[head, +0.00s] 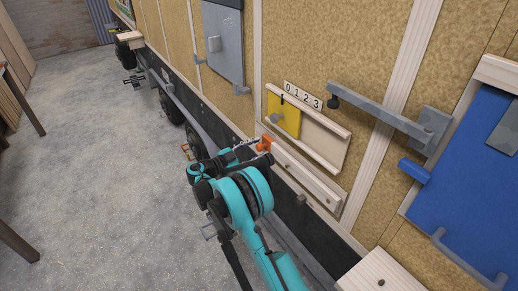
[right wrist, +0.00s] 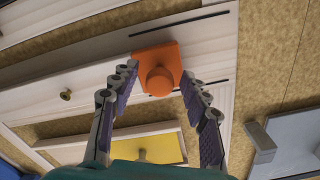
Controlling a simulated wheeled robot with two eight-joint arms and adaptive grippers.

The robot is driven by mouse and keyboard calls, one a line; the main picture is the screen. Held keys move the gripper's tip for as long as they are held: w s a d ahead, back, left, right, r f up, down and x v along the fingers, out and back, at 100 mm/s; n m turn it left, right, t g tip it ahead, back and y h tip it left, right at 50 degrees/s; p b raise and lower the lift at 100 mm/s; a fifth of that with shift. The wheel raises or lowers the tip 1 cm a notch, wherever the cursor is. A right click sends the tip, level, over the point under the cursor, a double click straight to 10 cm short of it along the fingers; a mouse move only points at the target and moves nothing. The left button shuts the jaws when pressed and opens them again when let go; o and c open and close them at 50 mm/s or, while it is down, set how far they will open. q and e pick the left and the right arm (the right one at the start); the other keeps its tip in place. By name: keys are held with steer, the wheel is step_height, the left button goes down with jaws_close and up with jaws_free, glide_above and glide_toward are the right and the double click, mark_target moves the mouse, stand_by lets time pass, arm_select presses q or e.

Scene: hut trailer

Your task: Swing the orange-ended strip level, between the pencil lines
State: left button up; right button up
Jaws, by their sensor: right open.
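The strip is a pale wooden bar (head: 305,182) low on the trailer wall, with an orange end block (head: 265,144). In the right wrist view the block (right wrist: 143,58) carries a round orange knob (right wrist: 158,80), and a brass screw (right wrist: 65,95) sits farther left on the strip. Two dark pencil lines (right wrist: 207,18) (right wrist: 205,85) show there. The block appears between them, nearer the lower one in that picture, with the strip about parallel to them. My right gripper (head: 258,151) is open, fingers on either side of the knob; contact is unclear. My left gripper is out of view.
Beside the strip is a rail frame (head: 325,145) with a yellow slider (head: 284,116) and a 0-1-2-3 scale (head: 302,96). A grey lever arm (head: 380,113), blue panel (head: 478,190) and grey box (head: 224,45) are also on the wall. The floor at left is mostly clear.

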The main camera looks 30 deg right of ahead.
steer(key=a, duration=1.1)
steer(key=shift+s, duration=0.45)
steer(key=s+d+r+n+t+y, duration=0.2)
steer(key=s+r+n+y, duration=0.3)
steer(key=s+n+y, duration=0.45)
steer(key=s+a+f+n+t+y, duration=0.2)
steer(key=s+a+n+y, duration=0.2)
steer(key=s, duration=0.7)
steer(key=s+a+f+n+t+y, duration=0.2)
steer(key=s+a+n+y, duration=0.2)
steer(key=s+a+n, duration=0.4)
steer(key=s+n, duration=0.1)
steer(key=s, duration=0.1)
steer(key=shift+s+f, duration=0.15)
steer(key=shift+s, duration=0.2)
